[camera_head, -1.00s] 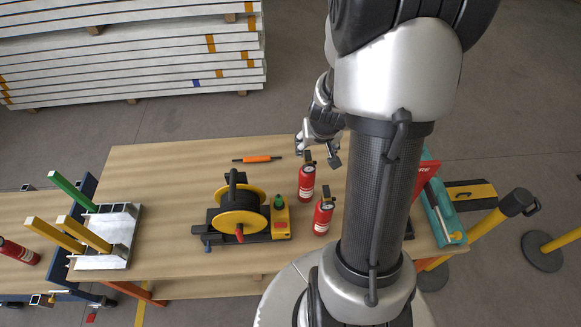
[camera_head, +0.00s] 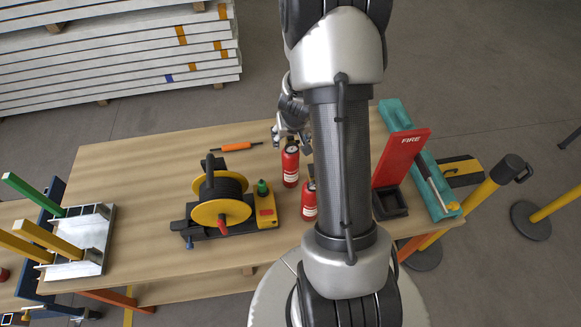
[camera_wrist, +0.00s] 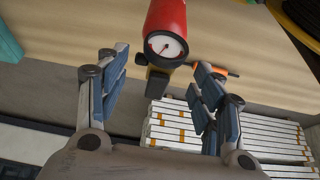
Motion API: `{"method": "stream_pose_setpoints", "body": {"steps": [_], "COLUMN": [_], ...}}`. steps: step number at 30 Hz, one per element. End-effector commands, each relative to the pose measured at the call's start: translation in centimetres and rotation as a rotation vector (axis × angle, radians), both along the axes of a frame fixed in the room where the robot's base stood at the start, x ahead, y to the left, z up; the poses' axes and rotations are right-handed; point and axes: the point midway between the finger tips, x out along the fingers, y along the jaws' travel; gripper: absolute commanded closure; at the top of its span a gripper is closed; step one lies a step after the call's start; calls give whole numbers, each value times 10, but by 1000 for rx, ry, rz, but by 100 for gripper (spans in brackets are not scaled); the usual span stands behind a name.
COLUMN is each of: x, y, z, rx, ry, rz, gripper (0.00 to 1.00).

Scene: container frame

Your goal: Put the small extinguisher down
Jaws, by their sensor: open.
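Two red extinguishers stand on the wooden table in the head view, a farther one (camera_head: 290,167) and a nearer one (camera_head: 309,203) partly hidden by my arm. I cannot tell by size which is the small one. My gripper (camera_head: 288,133) is at the top of the farther one, partly hidden by my arm. In the wrist view my gripper (camera_wrist: 155,92) is open. A red extinguisher (camera_wrist: 167,18) with a white round gauge reaches down between its fingers, with clear space on either side. Nothing is clamped.
A black-and-yellow cable reel (camera_head: 221,212) stands left of the extinguishers. A red FIRE stand (camera_head: 400,158) with a black base and a teal case (camera_head: 445,207) are at the right. An orange tool (camera_head: 236,146) lies behind. The table's left-middle (camera_head: 130,170) is bare.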

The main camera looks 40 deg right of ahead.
Motion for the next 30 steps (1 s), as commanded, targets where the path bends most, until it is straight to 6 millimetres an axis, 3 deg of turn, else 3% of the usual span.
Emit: {"method": "stream_pose_setpoints", "body": {"steps": [1, 3, 10, 30], "x": [2, 4, 4, 4], "y": [-1, -3, -3, -2], "z": [-11, -15, -13, -13], "rx": [1, 0, 0, 2], "ry": [2, 0, 0, 1], "rz": [0, 0, 0, 0], "gripper": [39, 39, 40, 85]}}
